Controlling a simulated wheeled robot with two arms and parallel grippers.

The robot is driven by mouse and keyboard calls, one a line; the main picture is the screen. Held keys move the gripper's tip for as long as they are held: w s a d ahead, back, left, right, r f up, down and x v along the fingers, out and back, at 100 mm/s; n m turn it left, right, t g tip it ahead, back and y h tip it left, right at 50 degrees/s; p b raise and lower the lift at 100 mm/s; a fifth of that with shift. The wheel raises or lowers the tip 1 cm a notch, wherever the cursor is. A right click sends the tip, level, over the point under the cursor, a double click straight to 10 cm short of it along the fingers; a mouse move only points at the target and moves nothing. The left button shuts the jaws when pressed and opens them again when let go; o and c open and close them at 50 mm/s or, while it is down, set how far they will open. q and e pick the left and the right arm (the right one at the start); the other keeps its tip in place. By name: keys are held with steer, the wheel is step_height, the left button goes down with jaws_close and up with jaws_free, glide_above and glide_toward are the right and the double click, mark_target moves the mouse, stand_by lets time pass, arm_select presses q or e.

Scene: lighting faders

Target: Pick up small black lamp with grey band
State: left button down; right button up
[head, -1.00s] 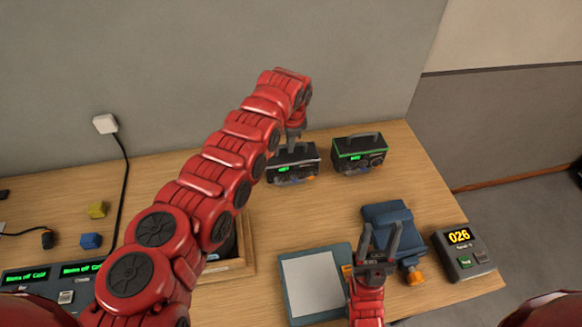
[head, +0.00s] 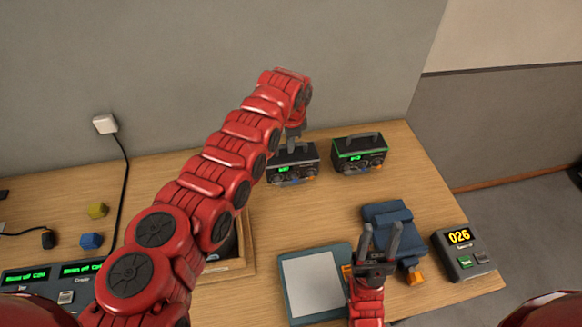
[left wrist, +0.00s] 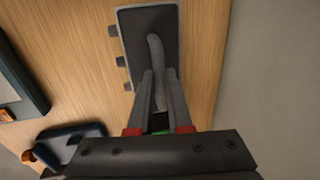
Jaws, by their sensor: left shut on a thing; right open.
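The small black lamp with a grey band (head: 293,167) stands at the back of the table, its green display lit. My left gripper (head: 293,137) comes down on it from above and is shut on its handle. In the left wrist view the fingers (left wrist: 160,82) close around the handle (left wrist: 156,50), above the lamp's dark top with its grey rim (left wrist: 122,40). The lamp appears to rest on the table. My right gripper (head: 380,237) is open and empty at the front right.
A similar black lamp with a green band (head: 360,155) stands close on the right. A blue object (head: 388,214), a tablet-like panel (head: 313,284) and a yellow-digit timer (head: 463,250) lie at the front right. My left arm hides part of a wooden tray (head: 247,262). Bare table lies right of the lamps.

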stand_by(0.4)
arm_select(q)
steer(key=shift+w+r, duration=0.1)
steer(key=shift+r, duration=0.3)
step_height(320, 180, up, 9)
steer(key=shift+r+p, duration=0.15)
steer(key=shift+p, duration=0.25)
